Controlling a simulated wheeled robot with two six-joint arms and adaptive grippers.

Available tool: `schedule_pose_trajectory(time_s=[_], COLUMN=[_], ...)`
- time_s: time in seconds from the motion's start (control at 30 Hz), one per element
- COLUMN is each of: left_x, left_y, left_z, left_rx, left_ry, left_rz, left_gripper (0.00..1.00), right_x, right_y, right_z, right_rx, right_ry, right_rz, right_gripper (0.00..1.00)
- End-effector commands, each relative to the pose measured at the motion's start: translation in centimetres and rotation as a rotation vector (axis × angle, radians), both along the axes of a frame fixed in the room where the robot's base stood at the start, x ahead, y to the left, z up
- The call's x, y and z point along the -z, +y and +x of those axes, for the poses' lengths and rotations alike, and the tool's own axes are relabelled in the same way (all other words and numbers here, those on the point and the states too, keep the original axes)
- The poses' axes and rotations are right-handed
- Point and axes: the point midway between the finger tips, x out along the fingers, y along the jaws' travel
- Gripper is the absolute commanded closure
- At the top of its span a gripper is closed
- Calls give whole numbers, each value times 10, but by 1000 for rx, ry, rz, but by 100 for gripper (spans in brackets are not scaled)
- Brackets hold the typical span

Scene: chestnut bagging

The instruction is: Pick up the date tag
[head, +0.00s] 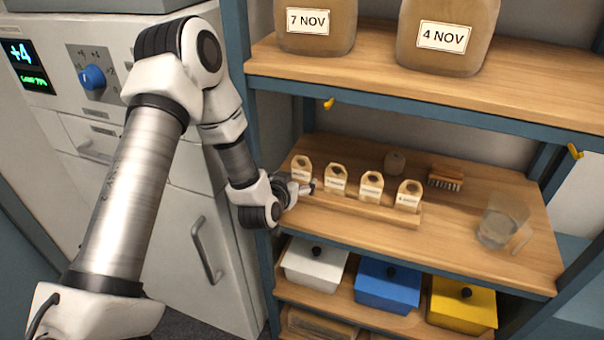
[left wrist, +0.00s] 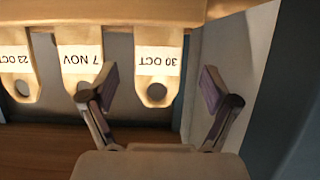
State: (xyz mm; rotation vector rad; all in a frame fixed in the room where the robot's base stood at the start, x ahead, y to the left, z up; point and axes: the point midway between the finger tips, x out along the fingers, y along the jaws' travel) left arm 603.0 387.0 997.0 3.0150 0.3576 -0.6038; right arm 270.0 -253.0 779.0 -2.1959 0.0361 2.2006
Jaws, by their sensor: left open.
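Several cream date tags stand in a row in a wooden rack (head: 360,208) on the middle shelf. In the left wrist view they appear upside down: 30 OCT (left wrist: 157,62), 7 NOV (left wrist: 80,58) and 23 OCT (left wrist: 15,60). My left gripper (left wrist: 157,88) is open and empty. Its fingers lie on either side of the 30 OCT tag in the picture, one overlapping the lower part of the 7 NOV tag. In the head view my left gripper (head: 303,187) is at the leftmost tag (head: 301,168). The head view's tag lettering is too small to read. My right gripper is not in view.
Jars labelled 7 NOV (head: 308,22) and 4 NOV (head: 442,37) stand on the upper shelf. A brush (head: 445,176) and a clear jug (head: 500,222) share the tags' shelf. White (head: 315,264), blue (head: 388,285) and yellow (head: 462,304) boxes sit below. A blue post (head: 238,90) stands close left.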

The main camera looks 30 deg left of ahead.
Motion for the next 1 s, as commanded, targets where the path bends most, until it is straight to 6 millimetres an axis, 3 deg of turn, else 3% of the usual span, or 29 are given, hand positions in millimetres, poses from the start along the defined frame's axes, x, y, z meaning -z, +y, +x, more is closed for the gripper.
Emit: schedule_pose_trajectory(time_s=[0.3, 0.53, 0.57, 0.6, 0.7, 1.0], left_x=[18, 21, 21, 21, 21, 21], left_y=[8, 8, 9, 8, 8, 9], left_z=[42, 46, 46, 46, 46, 45], left_rx=[1, 1, 1, 1, 1, 0], left_ry=[-1, 0, 0, 0, 0, 1], left_rz=[2, 0, 0, 0, 0, 0], left_gripper=[12, 12, 20, 34, 64, 64], right_x=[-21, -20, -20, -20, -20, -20], right_y=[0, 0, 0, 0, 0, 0], right_z=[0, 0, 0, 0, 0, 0], right_rx=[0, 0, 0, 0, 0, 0], right_ry=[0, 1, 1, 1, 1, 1], right_rz=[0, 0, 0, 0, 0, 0], right_gripper=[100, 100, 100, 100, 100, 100])
